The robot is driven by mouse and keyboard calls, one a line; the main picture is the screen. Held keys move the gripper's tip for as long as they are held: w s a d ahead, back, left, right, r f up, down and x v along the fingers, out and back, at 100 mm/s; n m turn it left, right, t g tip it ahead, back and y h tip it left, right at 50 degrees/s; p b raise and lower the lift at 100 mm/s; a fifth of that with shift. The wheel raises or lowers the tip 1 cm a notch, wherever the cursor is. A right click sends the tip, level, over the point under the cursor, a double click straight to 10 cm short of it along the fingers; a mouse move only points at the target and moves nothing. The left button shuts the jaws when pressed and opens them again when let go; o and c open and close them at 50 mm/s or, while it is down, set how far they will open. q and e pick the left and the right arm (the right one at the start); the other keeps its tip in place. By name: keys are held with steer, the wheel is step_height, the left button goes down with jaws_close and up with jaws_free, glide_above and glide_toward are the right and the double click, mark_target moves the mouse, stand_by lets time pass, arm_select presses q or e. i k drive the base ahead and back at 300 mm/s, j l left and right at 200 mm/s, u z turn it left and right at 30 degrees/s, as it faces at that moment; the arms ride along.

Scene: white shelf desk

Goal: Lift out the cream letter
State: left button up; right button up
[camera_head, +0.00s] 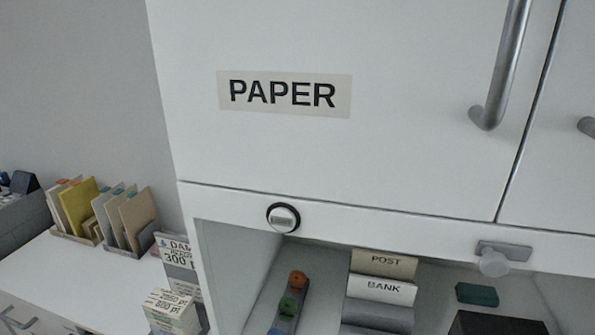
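In the head view, low in the middle, a cream piece marked POST (384,264) stands upright behind a whiter piece marked BANK (382,289). Both show inside the open compartment under the cabinet, above a grey holder (378,316) that is cut off by the bottom edge. I cannot tell whether the cream piece is a letter or a divider label. Several cream and tan papers or folders (137,214) also stand in racks on the white surface at the left. Neither of my grippers is in view.
A white cabinet door labelled PAPER (284,93) with a metal handle (502,65) fills the upper view. A round knob (283,218) and a latch-like fitting (495,262) sit on its lower rail. A strip with coloured knobs (289,305), a green block (477,294) and stacked boxes (171,312) are below.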

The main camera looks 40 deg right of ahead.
mark_target(403, 267)
steer(key=i+l+z, duration=0.1)
steer(key=z, duration=1.75)
steer(key=k+u, duration=0.2)
steer(key=k+j, duration=0.05)
